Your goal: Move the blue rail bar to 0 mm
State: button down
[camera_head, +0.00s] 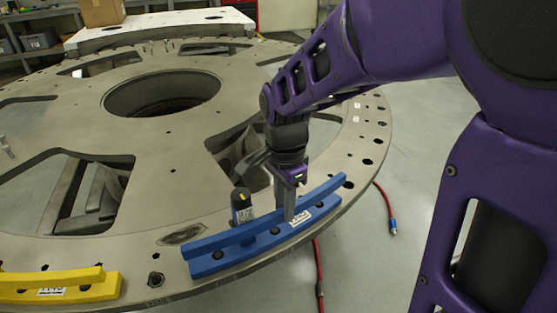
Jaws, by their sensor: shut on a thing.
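The blue rail bar (220,238) is a long curved bar near the front right rim of the large grey turret plate (150,228). It lies along a blue base (235,262) that has round holes and a white label (308,216). My gripper (289,214) points down at the bar, right of its middle, and is shut on it. A dark knob (241,206) with a yellow mark stands just left of my gripper, behind the bar. No scale reading is legible.
A yellow rail bar (60,275) with its own base sits at the front left. The plate has a round central opening (162,92) and several cutouts. A red hose (318,270) lies on the floor beyond the rim. A cardboard box (102,11) stands at the back.

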jog(key=shift+s+f, duration=0.1)
jog(key=shift+f, duration=0.3)
jog(key=c, duration=0.9)
grip_release()
jog(key=shift+r, duration=0.2)
notch_tip(320, 180, up, 7)
jog(key=p, duration=0.5)
jog(key=shift+f, duration=0.1)
